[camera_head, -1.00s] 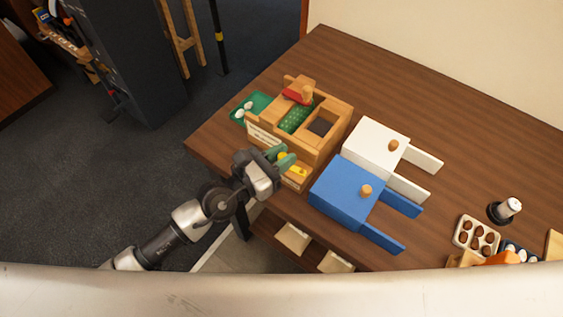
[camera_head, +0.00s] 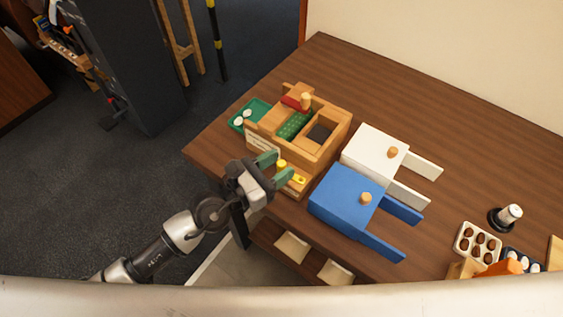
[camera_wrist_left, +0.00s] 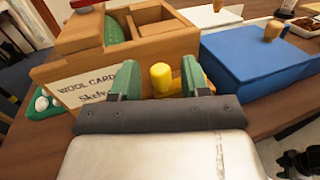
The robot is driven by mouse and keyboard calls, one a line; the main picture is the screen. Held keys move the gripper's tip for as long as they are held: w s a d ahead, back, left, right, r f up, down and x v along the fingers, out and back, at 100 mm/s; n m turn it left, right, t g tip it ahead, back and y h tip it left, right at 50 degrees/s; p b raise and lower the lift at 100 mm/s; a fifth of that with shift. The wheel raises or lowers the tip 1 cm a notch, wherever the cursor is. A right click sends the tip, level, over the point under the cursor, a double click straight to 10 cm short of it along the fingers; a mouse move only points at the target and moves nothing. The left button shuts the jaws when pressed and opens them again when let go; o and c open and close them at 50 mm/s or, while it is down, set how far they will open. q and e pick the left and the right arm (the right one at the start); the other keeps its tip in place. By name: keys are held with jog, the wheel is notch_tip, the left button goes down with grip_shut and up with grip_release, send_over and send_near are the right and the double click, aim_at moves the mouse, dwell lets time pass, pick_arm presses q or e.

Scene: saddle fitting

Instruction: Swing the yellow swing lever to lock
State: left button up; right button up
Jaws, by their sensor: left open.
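The yellow swing lever (camera_head: 298,180) sits on a low wooden ledge at the front of the wooden box (camera_head: 318,158). Its upright yellow knob (camera_head: 282,164) stands at its left end. My right gripper is not in view.
A blue block (camera_head: 342,194) with two prongs and a white one (camera_head: 372,148) lie right of the box. A green tray (camera_head: 238,124) with white pieces is at its left. A lettered card (camera_wrist_left: 85,92) is on the box front. The table's back is clear.

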pick_arm(q)
jog(key=b+v, duration=0.3)
jog(key=v, duration=0.6)
jog(key=shift+s+a, duration=0.2)
jog(key=shift+a, duration=0.05)
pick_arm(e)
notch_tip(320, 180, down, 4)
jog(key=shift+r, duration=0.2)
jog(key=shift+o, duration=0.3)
